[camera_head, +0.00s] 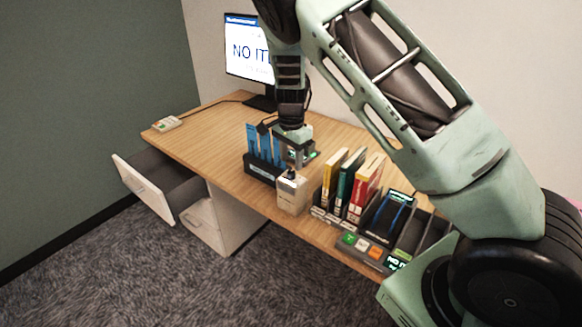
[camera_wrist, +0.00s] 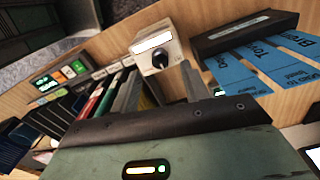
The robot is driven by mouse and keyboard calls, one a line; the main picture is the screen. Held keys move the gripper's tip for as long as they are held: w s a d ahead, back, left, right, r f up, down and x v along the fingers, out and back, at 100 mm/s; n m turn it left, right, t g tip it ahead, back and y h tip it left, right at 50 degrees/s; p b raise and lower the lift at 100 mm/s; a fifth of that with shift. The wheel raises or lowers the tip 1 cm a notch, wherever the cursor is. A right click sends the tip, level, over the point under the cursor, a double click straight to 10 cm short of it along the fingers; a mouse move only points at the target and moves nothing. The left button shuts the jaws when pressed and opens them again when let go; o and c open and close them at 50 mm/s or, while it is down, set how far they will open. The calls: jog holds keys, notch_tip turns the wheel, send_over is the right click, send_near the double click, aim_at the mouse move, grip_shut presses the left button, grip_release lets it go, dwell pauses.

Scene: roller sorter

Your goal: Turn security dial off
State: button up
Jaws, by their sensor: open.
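The security dial is a black knob (camera_wrist: 160,60) on a small cream box (camera_wrist: 147,42) in the wrist view. In the head view the box (camera_head: 292,196) stands at the desk's front edge, with the knob (camera_head: 290,174) on top. My gripper (camera_head: 297,160) is above and just behind the box, pointing down. In the wrist view its two grey fingers (camera_wrist: 160,90) are spread apart, with the knob beyond and between them. The gripper is open and holds nothing. I cannot tell whether a finger touches the knob. The dial's setting is too small to read.
A black holder (camera_head: 262,169) with blue cards stands left of the box. Yellow, green and red books (camera_head: 352,185) stand right of it, beside a button panel (camera_head: 362,246). A monitor (camera_head: 248,50) stands at the back. A drawer (camera_head: 150,187) is open at the left.

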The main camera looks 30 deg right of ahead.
aim_at(291, 171)
jog(key=shift+f, duration=2.25)
jog(key=c, duration=1)
jog(key=shift+n, duration=0.4)
jog(key=n+b, duration=0.1)
jog(key=n, duration=0.4)
jog(key=shift+b, duration=0.4)
jog(key=n+b, duration=0.1)
jog(key=n, duration=0.4)
